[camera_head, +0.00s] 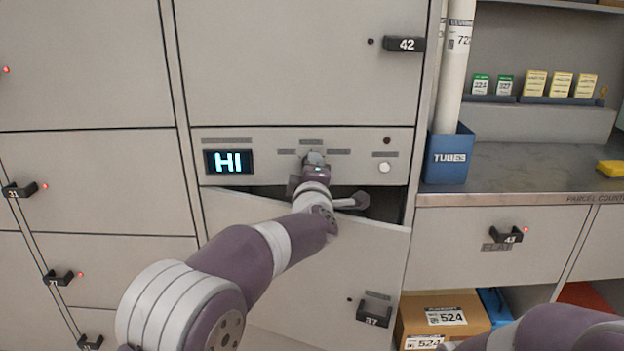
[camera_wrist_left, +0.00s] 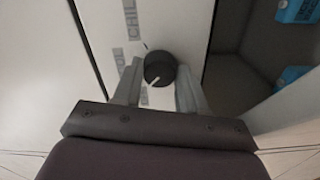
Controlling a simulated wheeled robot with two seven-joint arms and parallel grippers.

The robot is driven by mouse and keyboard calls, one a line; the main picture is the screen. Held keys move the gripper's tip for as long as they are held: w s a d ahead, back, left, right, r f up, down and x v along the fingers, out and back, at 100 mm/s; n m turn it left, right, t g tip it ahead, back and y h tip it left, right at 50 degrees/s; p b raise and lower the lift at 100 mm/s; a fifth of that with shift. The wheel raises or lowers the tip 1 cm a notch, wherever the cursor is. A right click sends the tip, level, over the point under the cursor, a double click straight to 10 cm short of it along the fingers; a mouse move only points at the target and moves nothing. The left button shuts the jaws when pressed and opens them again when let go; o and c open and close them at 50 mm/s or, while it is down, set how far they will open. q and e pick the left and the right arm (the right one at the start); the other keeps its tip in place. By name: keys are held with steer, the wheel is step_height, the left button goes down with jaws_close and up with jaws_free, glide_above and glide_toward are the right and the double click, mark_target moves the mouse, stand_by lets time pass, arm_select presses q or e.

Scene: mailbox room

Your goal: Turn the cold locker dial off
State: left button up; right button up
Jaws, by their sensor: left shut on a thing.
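The cold locker dial (camera_wrist_left: 160,67) is a round black knob with a white pointer line, on the pale control panel (camera_head: 262,142) above a locker door. Labels stand around it; one reads "CHIL" in part in the left wrist view. My left gripper (camera_wrist_left: 158,82) is at the dial with one finger on each side, shut on it. In the head view my left gripper (camera_head: 313,160) covers the dial. The panel's display (camera_head: 229,162) reads "HI". My right gripper is not in view; only part of my right arm shows at the lower right.
The locker door 37 (camera_head: 290,265) below the panel stands partly open, with a dark gap along its top. A white button (camera_head: 384,167) is on the panel's right. A blue tubes holder (camera_head: 449,155) stands on the counter (camera_head: 530,170). Parcels (camera_head: 440,315) sit below.

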arm_select(q)
steer(key=shift+f+n+b, duration=0.1)
steer(key=shift+n+b, duration=0.5)
steer(key=shift+n, duration=0.6)
steer(key=o, duration=1)
steer(key=shift+o, duration=0.2)
steer(key=shift+s, duration=0.1)
steer(key=s+p, duration=0.1)
steer(key=s, duration=1.1)
steer(key=shift+s, duration=0.3)
